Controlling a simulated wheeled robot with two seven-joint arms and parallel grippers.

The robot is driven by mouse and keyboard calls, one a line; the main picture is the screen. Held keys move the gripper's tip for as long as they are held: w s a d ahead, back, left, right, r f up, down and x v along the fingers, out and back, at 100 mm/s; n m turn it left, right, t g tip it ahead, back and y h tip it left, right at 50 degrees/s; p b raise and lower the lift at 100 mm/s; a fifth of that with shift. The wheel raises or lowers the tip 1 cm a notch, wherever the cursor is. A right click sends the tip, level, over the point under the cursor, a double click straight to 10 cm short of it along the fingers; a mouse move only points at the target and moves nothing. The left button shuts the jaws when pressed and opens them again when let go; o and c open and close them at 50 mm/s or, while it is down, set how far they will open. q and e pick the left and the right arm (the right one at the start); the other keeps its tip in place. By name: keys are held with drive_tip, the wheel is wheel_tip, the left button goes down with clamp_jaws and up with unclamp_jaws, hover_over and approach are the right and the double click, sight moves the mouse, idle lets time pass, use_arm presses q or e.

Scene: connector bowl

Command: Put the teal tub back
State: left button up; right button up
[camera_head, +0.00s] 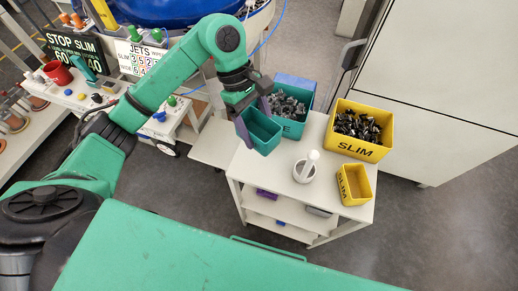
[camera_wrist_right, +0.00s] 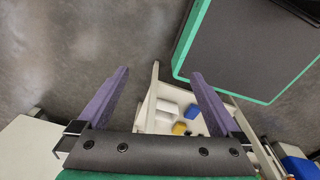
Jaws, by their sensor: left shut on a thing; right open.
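The small teal tub (camera_head: 262,136) is in the head view at the back left of the white cart top (camera_head: 270,172). It looks empty. My left gripper (camera_head: 251,112) is shut on its wall from above. I cannot tell whether the tub touches the cart top. A larger teal bin (camera_head: 294,129) full of grey connectors stands just behind and right of it. My right gripper (camera_wrist_right: 160,73) is open and empty in the right wrist view, above the floor and a white shelf unit; it is not in the head view.
A large yellow SLIM bin (camera_head: 357,149) holds dark connectors, and a small yellow SLIM tub (camera_head: 354,185) looks empty. A white mortar with a pestle (camera_head: 305,170) stands mid-cart. A blue bowl feeder (camera_head: 165,12) is behind my left arm. The cart's front is clear.

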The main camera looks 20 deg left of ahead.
use_arm(q)
wheel_tip(320, 180, down, 12)
drive_tip(key=shift+w+f+p, duration=0.15)
drive_tip(key=shift+p, duration=1)
drive_tip(key=shift+f, duration=0.2)
drive_tip(key=o, duration=1.3)
drive_tip(key=shift+o, duration=0.2)
drive_tip(key=shift+r, duration=0.25)
drive_tip(key=shift+w+a+r, duration=0.15)
drive_tip(key=shift+a, duration=0.05)
drive_tip(key=b+v, duration=0.4)
drive_tip(key=v, duration=0.6)
drive_tip(key=shift+r, duration=0.2)
drive_tip(key=shift+a+r, duration=0.2)
drive_tip(key=shift+r, duration=0.35)
use_arm(e)
drive_tip(key=shift+w+a+f, duration=0.15)
drive_tip(key=shift+w+f, duration=0.2)
drive_tip(key=shift+f, duration=0.25)
